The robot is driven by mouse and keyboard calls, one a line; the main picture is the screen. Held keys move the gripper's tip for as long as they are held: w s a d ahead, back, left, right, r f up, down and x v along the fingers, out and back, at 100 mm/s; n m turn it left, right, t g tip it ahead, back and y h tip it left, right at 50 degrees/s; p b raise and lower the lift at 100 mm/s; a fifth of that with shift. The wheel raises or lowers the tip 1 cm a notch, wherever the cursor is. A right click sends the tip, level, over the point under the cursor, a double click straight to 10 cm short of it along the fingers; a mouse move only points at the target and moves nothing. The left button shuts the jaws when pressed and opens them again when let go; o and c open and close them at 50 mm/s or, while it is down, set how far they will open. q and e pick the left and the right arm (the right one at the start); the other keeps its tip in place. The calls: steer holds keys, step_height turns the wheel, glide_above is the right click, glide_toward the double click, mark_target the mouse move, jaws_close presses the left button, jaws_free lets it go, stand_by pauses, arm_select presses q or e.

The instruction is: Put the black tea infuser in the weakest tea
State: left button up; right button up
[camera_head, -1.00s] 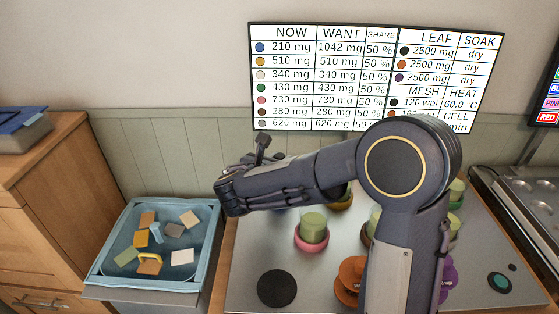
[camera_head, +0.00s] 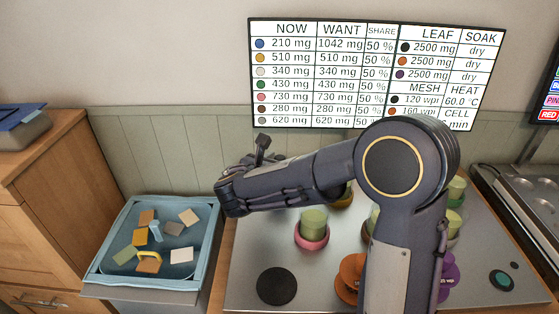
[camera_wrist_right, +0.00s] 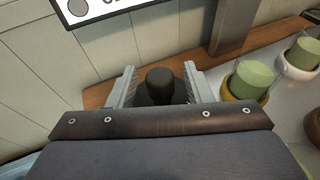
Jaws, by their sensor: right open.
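In the right wrist view a black knob (camera_wrist_right: 160,82), which looks like the top of the black tea infuser, stands between the fingers of my right gripper (camera_wrist_right: 160,72). The fingers are apart on either side of it. What lies under the knob is hidden by the gripper. In the head view my right arm hides this spot. The screen (camera_head: 376,75) lists blue at 210 mg, the lowest value under NOW. The blue cup does not show clearly. A yellow cup (camera_wrist_right: 234,87) and a white cup (camera_wrist_right: 289,66) stand to the right. My left gripper is not in view.
A pink cup (camera_head: 311,236) with a green glass stands beside my arm. A black disc (camera_head: 277,286) lies at the front left. Orange (camera_head: 350,275) and purple (camera_head: 449,270) infusers stand near the front. A blue tray (camera_head: 112,265) of small blocks is left.

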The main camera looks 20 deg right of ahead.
steer(key=shift+r, duration=0.25)
steer(key=shift+r+p, duration=0.6)
steer(key=shift+p, duration=0.1)
steer(key=v, duration=1.1)
steer(key=shift+s+a, duration=0.25)
steer(key=shift+a, duration=0.1)
steer(key=shift+f, duration=0.1)
